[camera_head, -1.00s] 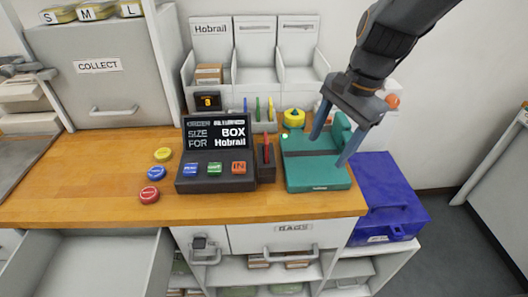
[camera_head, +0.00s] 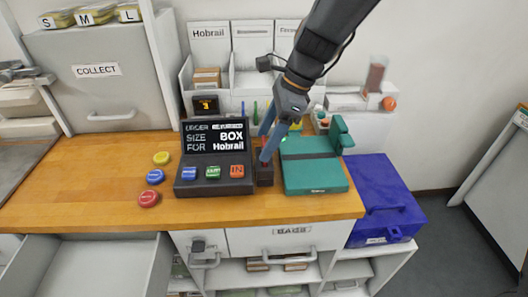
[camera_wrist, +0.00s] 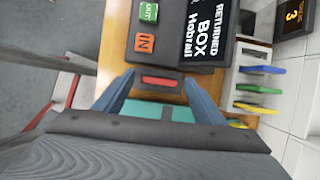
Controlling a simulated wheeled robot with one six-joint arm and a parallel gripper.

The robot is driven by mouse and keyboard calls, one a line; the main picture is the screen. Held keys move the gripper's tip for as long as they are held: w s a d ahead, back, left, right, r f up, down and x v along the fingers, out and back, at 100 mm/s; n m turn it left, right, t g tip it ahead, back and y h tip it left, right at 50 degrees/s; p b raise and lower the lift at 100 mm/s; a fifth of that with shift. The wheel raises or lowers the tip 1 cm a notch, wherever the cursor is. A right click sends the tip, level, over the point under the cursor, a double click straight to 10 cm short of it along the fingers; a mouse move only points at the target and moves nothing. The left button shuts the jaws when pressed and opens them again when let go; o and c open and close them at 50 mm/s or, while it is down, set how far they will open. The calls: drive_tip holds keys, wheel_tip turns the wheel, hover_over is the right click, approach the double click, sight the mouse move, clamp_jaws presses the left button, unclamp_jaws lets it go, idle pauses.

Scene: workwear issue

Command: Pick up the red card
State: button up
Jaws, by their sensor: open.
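The red card (camera_wrist: 162,81) stands in a small dark holder (camera_head: 264,179) between the order console and a teal device. In the wrist view its top edge lies between the tips of my gripper (camera_wrist: 160,82), which is open with one finger to each side and a gap around the card. In the head view my gripper (camera_head: 264,147) is over the holder, and its fingers hide most of the card. I cannot tell exactly how far down the card the fingertips reach.
The console (camera_head: 214,172) with its buttons stands just left of the holder. The teal device (camera_head: 314,173) is just right. Blue, green and yellow cards (camera_wrist: 262,88) stand behind. A blue box (camera_head: 384,195) is at the right.

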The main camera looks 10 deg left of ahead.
drive_tip(key=shift+x, duration=0.9)
drive_tip(key=c, duration=1.1)
drive_tip(key=shift+r, duration=0.1)
